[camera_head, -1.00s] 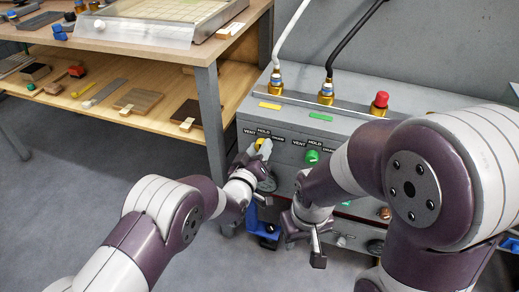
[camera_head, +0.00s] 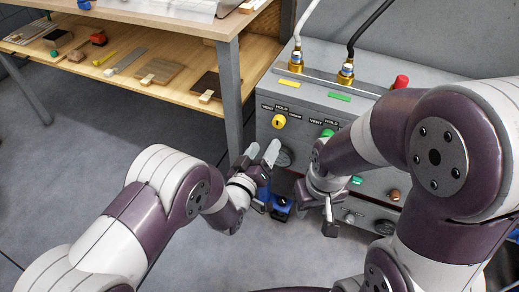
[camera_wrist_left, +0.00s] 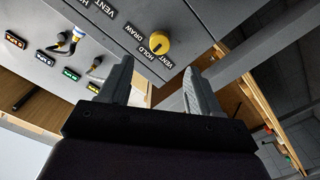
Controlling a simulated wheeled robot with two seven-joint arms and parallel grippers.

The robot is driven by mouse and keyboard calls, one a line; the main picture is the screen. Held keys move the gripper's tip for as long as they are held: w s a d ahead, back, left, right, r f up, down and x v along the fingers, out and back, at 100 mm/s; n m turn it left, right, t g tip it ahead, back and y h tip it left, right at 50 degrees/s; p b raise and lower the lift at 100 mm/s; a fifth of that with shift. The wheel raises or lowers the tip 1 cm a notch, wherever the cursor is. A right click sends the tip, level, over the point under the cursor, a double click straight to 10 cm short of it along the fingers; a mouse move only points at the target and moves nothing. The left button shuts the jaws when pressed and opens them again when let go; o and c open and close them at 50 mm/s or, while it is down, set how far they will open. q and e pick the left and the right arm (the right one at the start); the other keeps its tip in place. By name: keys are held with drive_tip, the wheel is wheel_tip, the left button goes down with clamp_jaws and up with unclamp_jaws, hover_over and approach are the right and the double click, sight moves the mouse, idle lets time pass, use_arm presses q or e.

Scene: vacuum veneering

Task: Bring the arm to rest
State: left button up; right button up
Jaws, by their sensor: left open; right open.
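My left gripper (camera_head: 262,153) is in front of the grey control cabinet (camera_head: 262,88), below and left of its yellow knob (camera_head: 279,121). It is open and empty. In the left wrist view its two fingers (camera_wrist_left: 156,85) stand apart, with the yellow knob (camera_wrist_left: 159,43) beyond them, clear of the fingers. My right gripper (camera_head: 330,215) points down in front of the cabinet's lower part, with nothing seen in it.
A wooden workbench (camera_head: 185,27) stands at the left, its lower shelf (camera_head: 125,82) holding boards and small tools. Blue clamp-like parts (camera_head: 281,208) sit between my grippers. A red button (camera_head: 401,81) and two hoses rise from the cabinet top. Grey floor lies open at left.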

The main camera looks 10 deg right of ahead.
use_arm(q)
drive_tip(key=shift+v, duration=1.5)
